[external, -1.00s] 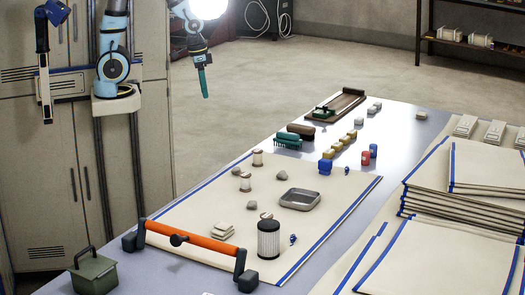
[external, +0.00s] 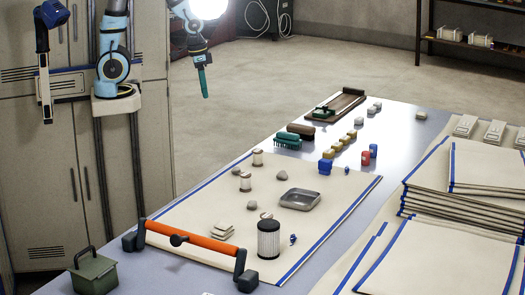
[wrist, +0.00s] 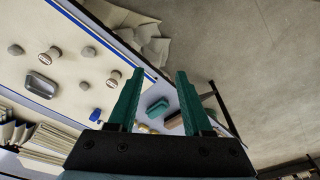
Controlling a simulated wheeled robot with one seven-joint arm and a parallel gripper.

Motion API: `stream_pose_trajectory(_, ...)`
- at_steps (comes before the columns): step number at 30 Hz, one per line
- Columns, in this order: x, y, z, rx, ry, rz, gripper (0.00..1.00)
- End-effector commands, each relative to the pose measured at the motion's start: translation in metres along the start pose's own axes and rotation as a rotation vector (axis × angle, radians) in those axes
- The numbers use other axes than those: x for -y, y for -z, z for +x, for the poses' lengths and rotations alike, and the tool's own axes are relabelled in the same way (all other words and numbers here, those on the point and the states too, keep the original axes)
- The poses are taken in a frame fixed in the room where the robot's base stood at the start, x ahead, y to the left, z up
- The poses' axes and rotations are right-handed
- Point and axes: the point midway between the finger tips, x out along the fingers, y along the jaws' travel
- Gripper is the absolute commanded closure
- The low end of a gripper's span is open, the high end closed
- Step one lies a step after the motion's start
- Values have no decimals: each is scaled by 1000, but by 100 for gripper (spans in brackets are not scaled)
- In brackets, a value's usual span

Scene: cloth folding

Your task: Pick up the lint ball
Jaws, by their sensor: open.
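Three small grey lumps that look like lint balls lie on the cream cloth (external: 205,205): one near its middle (external: 250,205), one by the far left edge (external: 264,171) and one farther right (external: 282,174). I cannot tell which one is meant. Grey lumps also show at the upper left of the wrist view, one at the far left (wrist: 15,49) and another nearer the fingers (wrist: 86,87). My gripper (external: 204,84) hangs above and beyond the table's far left side, well away from them. In the wrist view its green fingers (wrist: 157,76) are apart with nothing between them.
Pale spools (external: 245,182), a metal tray (external: 300,199), a ribbed cylinder (external: 268,240) and an orange bar (external: 190,241) sit on or across the cloth. Brushes (external: 288,140) and small blocks (external: 345,138) stand behind it. Folded cloths (external: 440,215) are stacked at right.

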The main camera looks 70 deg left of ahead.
Motion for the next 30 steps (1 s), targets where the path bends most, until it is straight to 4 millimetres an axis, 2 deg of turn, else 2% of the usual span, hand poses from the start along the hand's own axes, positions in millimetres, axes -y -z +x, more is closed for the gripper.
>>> stream_pose_trajectory(4, 0, 0, 0, 0, 0, 0, 49)
stream_pose_trajectory(9, 0, 0, 0, 0, 0, 0, 30)
stream_pose_trajectory(16, 0, 0, 0, 1, 0, 5, 30)
stream_pose_trajectory(19, -7, 3, 5, 10, 6, 86, 30)
stream_pose_trajectory(23, -34, 12, 20, 47, 30, 398, 30)
stream_pose_trajectory(30, -119, 29, 62, 142, 122, 1313, 30)
